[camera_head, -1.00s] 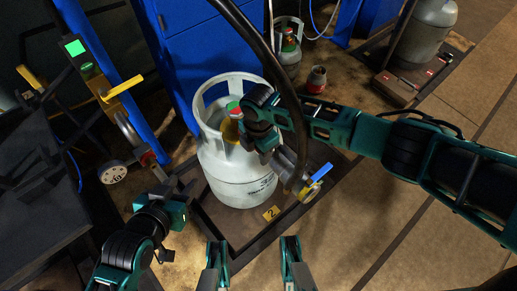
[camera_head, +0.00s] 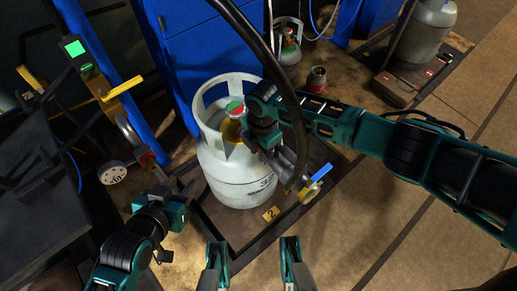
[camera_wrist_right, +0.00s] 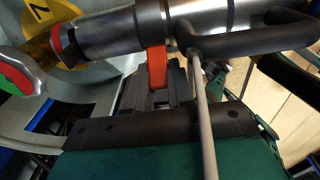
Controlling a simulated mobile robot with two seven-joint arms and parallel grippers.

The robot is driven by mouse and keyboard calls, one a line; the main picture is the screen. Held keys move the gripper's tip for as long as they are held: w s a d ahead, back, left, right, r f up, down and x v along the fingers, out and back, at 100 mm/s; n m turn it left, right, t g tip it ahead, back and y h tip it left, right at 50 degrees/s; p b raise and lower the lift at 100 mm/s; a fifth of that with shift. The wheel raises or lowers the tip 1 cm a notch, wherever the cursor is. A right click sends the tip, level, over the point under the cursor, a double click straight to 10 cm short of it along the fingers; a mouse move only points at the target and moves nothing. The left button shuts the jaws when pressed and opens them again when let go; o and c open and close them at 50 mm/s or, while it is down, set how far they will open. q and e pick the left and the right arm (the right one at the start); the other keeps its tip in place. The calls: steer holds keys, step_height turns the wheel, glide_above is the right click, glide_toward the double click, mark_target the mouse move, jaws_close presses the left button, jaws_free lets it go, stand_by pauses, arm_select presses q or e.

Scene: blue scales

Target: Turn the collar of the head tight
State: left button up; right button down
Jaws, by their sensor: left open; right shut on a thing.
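The white gas cylinder (camera_head: 235,180) stands upright. Its brass valve (camera_head: 231,130) has a red and green handwheel (camera_head: 235,109). The filling head (camera_wrist_right: 215,22) is a grey metal body, pointing at the valve. A dark and red ring (camera_wrist_right: 66,45) shows at its valve end; whether this is the collar, and how tight it sits, I cannot tell. My right gripper (camera_wrist_right: 158,85) is shut on the head, around an orange part (camera_wrist_right: 157,66) below its body. My left gripper (camera_head: 180,192) is open and empty, left of the cylinder and apart from it.
A thick black hose (camera_head: 290,80) arches down past my right arm. A yellow valve with a blue lever (camera_head: 321,173) sits right of the cylinder. The dark scale platform (camera_head: 232,237) carries the cylinder. A yellow-handled post (camera_head: 122,88) stands at left, a red can (camera_head: 316,78) behind.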

steer(key=shift+d+y, duration=0.15)
steer(key=shift+y, duration=0.25)
steer(key=c, duration=1)
jaws_free()
steer(key=r+p, duration=0.1)
steer(key=r, duration=0.3)
steer(key=d+r+p, duration=0.1)
steer(key=r, duration=0.3)
steer(key=w+r+p, duration=0.1)
steer(key=r+p, duration=0.1)
steer(key=r, duration=0.3)
steer(key=shift+d, duration=0.15)
